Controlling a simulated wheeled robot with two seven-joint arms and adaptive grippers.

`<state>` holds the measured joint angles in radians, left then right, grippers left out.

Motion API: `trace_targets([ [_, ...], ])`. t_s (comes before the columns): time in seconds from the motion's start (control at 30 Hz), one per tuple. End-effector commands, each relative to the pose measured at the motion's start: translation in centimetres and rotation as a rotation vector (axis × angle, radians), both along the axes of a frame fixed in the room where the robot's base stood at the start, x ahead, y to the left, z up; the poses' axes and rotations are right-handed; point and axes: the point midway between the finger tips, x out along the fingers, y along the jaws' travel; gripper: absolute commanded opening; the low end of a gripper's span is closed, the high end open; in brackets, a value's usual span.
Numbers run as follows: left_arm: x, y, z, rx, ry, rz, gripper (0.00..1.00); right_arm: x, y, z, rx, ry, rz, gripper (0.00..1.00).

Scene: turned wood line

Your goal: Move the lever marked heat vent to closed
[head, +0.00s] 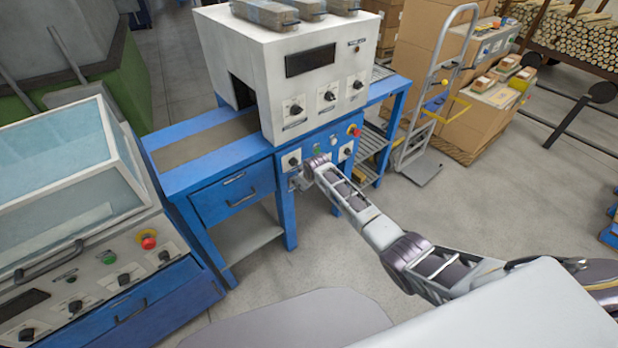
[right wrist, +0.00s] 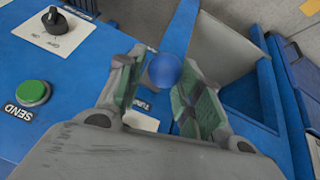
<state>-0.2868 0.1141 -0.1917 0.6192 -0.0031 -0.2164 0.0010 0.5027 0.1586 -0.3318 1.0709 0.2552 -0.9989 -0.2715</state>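A round blue knob (right wrist: 165,70), seemingly the lever's end, shows in the right wrist view between the fingers of my right gripper (right wrist: 163,82). The fingers stand apart on either side of it, with a gap visible at the right; I cannot tell whether the left finger touches it. The lever's shaft and most of its label (right wrist: 141,105) are hidden by the gripper, so its marking and position cannot be read. In the head view my right gripper (head: 303,178) is at the blue front panel (head: 318,145) below the white machine. My left gripper is not in view.
A green SEND button (right wrist: 33,92) and a black rotary knob (right wrist: 54,20) sit on the panel near the gripper. A red button (head: 354,130) is at the panel's right end. A glass-covered machine (head: 80,190) stands at left. Grey floor in front is clear.

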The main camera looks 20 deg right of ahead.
Motion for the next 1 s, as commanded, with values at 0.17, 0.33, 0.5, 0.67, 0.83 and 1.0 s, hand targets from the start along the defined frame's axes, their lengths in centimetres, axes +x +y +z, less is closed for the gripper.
trace_targets([
  [0.17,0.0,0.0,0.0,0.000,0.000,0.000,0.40,-0.6,-0.1,1.0,0.000,-0.001,0.001,0.35],
  [0.33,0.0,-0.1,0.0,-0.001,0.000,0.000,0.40,-1.2,-0.2,2.0,0.000,0.000,0.000,0.35],
  [0.5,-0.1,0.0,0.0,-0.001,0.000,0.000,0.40,-1.8,-0.3,3.2,0.000,0.000,-0.001,0.35],
  [0.67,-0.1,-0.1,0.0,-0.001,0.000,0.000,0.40,-2.5,-0.4,4.2,0.000,0.001,0.000,0.35],
  [0.83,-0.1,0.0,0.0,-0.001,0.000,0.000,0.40,-3.2,-0.5,5.4,-0.001,0.000,-0.001,0.35],
  [1.0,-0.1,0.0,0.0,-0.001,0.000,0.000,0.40,-3.9,-0.6,6.7,0.000,0.000,0.000,0.35],
])
